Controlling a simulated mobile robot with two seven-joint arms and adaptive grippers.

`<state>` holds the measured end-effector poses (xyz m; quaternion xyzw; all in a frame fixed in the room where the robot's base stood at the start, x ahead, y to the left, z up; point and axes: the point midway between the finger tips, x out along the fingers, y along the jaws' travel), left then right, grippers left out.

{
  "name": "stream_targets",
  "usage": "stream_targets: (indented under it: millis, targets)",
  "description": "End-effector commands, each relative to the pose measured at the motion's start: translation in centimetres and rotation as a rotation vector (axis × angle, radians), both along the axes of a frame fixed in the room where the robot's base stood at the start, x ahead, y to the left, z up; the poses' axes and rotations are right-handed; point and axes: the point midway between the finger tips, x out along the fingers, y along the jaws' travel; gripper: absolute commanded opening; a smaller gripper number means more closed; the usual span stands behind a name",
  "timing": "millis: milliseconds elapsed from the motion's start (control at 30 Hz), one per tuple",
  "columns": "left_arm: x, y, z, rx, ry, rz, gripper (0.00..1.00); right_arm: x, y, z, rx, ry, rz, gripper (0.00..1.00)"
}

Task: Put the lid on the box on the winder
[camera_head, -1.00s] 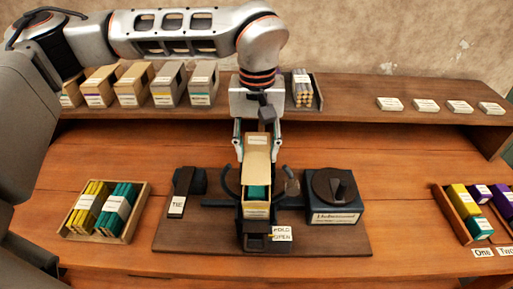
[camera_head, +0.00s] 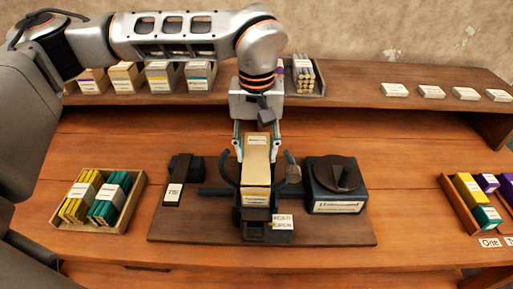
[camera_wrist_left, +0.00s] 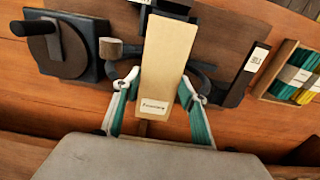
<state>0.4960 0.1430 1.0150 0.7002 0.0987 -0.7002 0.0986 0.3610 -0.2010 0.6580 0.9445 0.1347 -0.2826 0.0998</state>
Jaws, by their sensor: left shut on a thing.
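The tan lid (camera_head: 256,155) lies lengthwise over the box (camera_head: 256,196) on the winder (camera_head: 215,226). The box's tan, labelled front end shows below the lid's near edge, and its contents are hidden. My left gripper (camera_head: 257,150) is shut on the lid, with one finger along each long side. In the left wrist view the lid (camera_wrist_left: 166,60) runs between the gripper's fingers (camera_wrist_left: 160,88), its label at the end closer to the wrist. Whether the lid is fully seated on the box I cannot tell. My right gripper is not in view.
Dark curved arms flank the box. A dark block with a round handle (camera_head: 338,182) stands to the right, a TIE-labelled piece (camera_head: 175,190) to the left. Trays of coloured bundles stand at left (camera_head: 133,217) and right (camera_head: 450,205). A shelf (camera_head: 370,88) runs behind.

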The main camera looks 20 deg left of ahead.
Motion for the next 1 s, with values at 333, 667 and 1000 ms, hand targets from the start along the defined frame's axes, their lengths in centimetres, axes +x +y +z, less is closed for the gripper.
stream_targets:
  millis: [333,667,1000]
  targets:
    - [0.0,0.0,-0.01,0.0,0.0,0.0,0.22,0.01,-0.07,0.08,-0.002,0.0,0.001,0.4]
    - [-0.02,-0.01,-0.28,0.0,0.001,0.001,0.22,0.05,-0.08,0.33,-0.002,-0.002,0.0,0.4]
    - [-0.01,-0.01,-0.29,0.0,0.0,0.0,0.62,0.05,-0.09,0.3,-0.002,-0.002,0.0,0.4]
